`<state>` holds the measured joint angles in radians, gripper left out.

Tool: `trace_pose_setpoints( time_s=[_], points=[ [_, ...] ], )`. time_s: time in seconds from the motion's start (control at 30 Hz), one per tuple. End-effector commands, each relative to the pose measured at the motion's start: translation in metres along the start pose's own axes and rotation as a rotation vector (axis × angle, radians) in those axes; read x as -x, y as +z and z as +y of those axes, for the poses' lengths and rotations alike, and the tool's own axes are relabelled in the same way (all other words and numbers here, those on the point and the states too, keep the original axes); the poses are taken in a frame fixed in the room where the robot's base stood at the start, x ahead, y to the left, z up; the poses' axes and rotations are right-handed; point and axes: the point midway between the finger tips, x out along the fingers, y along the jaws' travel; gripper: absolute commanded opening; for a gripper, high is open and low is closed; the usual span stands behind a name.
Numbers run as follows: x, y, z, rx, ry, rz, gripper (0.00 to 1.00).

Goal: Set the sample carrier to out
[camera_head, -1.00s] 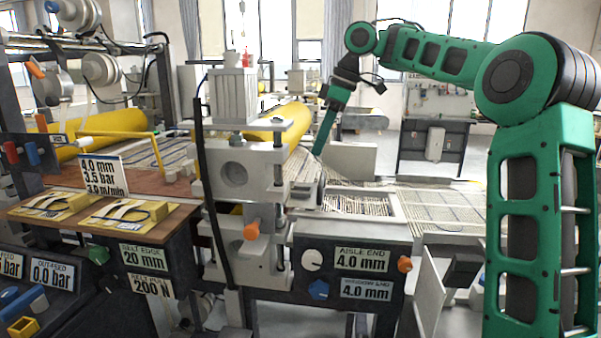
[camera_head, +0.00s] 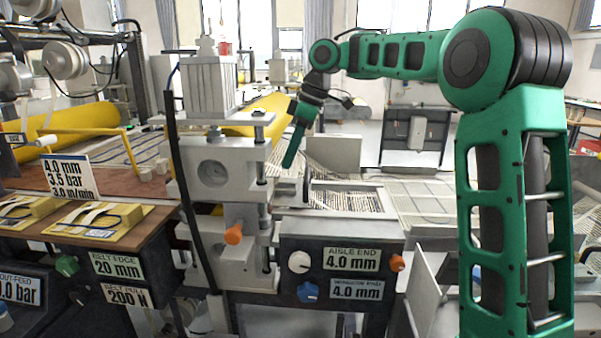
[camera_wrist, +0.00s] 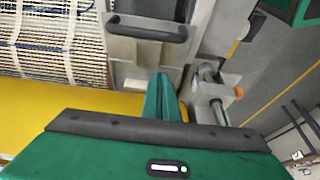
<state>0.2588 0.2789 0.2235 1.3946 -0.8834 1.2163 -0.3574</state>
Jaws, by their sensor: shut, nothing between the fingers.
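The sample carrier appears to be the light metal frame (camera_head: 372,211) beside the roller stand, with pale mesh strips inside it. A dark bar handle (camera_head: 306,186) stands at its left end; the handle also shows at the top of the wrist view (camera_wrist: 147,28), on a grey metal plate. My gripper (camera_head: 289,163) points down, just left of and above the handle in the head view. In the wrist view its green fingers (camera_wrist: 162,95) are together and empty, below the handle in the picture and apart from it. I cannot tell the exact height gap.
The roller stand (camera_head: 222,165) rises close left of my gripper. A yellow roller (camera_wrist: 100,102) lies under the fingers in the wrist view. A metal fitting with an orange knob (camera_wrist: 238,92) is close to their right. A dark panel (camera_head: 336,272) with dials stands in front.

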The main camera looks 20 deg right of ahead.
Motion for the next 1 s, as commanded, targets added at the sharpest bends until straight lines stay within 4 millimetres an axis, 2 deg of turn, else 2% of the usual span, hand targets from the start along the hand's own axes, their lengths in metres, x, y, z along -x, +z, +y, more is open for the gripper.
trace_pose_setpoints(
  time_s=[0.27,0.4,0.6,1.0],
  points=[
    [-0.033,0.002,-0.001,0.000,0.000,-0.002,0.00],
    [-0.028,0.021,0.000,-0.002,0.002,-0.001,0.00],
    [-0.025,0.036,0.000,0.000,0.001,0.000,0.00],
    [-0.025,0.040,0.000,0.001,0.001,0.000,0.00]
  ],
)
